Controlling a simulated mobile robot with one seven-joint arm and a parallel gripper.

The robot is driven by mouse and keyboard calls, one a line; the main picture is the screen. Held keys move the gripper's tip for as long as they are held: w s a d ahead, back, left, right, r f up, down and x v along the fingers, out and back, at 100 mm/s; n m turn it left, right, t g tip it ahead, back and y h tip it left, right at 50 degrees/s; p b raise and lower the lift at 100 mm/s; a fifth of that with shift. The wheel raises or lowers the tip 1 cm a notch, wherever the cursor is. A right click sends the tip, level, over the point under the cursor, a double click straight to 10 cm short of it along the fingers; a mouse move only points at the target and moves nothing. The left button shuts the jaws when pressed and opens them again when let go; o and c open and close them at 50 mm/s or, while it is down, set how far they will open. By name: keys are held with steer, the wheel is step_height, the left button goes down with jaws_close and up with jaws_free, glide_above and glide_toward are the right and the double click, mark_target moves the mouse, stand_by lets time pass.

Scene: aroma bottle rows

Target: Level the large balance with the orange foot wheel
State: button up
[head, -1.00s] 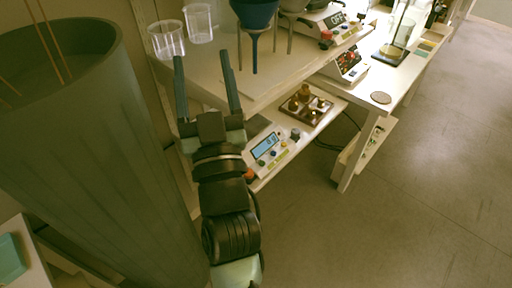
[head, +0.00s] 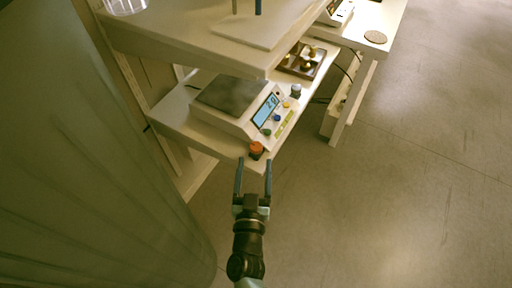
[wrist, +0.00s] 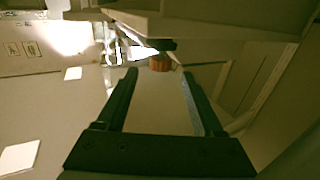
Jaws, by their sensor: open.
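The large balance (head: 222,121) stands on the lower shelf, with a dark weighing plate and a lit display (head: 266,110) on its front panel. The orange foot wheel (head: 256,149) is at its near front corner, by the shelf edge. It also shows in the wrist view (wrist: 160,63), ahead between the fingers. My gripper (head: 254,164) is open and empty, just in front of the wheel, its fingertips pointing at it. In the wrist view my gripper (wrist: 160,78) has its two fingers spread to either side of the wheel, apart from it.
The upper shelf (head: 180,44) overhangs the balance. A grey knob (head: 296,90) sits at the balance's other front corner. A tray of brass weights (head: 304,60) lies farther along the lower shelf. A large dark cylinder (head: 90,170) fills the left. Open floor lies right.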

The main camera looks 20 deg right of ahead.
mark_target(255, 153)
steer(key=b+x, duration=0.1)
steer(key=x, duration=0.5)
steer(key=shift+w, duration=0.1)
jaws_close()
